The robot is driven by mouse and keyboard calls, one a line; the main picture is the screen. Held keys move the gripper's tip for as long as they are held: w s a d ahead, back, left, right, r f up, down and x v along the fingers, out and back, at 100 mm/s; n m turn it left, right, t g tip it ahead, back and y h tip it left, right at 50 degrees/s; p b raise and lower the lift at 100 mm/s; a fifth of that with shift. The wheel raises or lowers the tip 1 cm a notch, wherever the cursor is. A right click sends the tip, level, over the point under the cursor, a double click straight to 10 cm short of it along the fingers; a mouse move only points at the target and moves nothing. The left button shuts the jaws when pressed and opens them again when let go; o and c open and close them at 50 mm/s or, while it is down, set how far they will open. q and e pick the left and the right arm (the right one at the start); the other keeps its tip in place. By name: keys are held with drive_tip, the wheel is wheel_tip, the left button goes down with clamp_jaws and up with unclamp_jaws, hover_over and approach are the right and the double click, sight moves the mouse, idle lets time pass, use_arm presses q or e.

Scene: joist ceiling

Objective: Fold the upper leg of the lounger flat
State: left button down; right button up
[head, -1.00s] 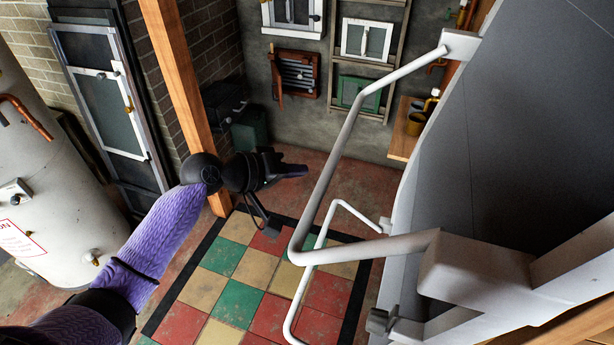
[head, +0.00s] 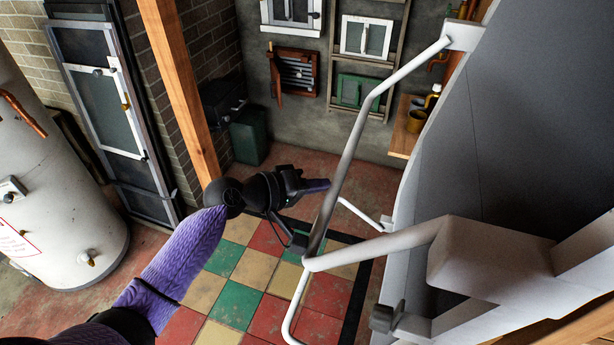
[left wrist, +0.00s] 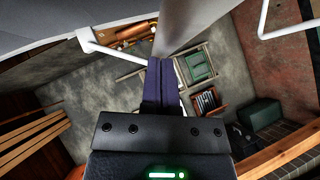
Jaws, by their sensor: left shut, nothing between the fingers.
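The lounger's grey panel (head: 480,150) stands tilted at the right in the head view. Its upper leg (head: 354,138), a bent white tube, sticks out from the panel on brackets. Its lower leg (head: 360,214), a thinner white tube, shows behind and below it. My left gripper (head: 322,185) is shut and empty, its purple fingertips right beside the upper leg's long bar; I cannot tell whether they touch. In the left wrist view the shut fingers (left wrist: 160,82) lie in front of the upper leg (left wrist: 164,35). My right gripper is not in view.
A wooden post (head: 180,90) stands close to the left arm. A white tank (head: 60,210) is at the far left. A green bin (head: 248,135) stands by the back wall. Open tiled floor (head: 235,300) lies below the arm.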

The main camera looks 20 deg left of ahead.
use_arm(q)
drive_tip(key=d+f+n+t+h+b, duration=0.1)
drive_tip(key=d+f+n+h+b, duration=0.1)
drive_tip(key=d+f+b, duration=0.2)
drive_tip(key=d+f+n+t+h+b, duration=0.2)
drive_tip(key=d+f+n+b, duration=0.1)
drive_tip(key=d+b, duration=0.6)
drive_tip(key=shift+s+d+f, duration=0.25)
drive_tip(key=shift+d+f, duration=0.2)
drive_tip(key=shift+d, duration=0.35)
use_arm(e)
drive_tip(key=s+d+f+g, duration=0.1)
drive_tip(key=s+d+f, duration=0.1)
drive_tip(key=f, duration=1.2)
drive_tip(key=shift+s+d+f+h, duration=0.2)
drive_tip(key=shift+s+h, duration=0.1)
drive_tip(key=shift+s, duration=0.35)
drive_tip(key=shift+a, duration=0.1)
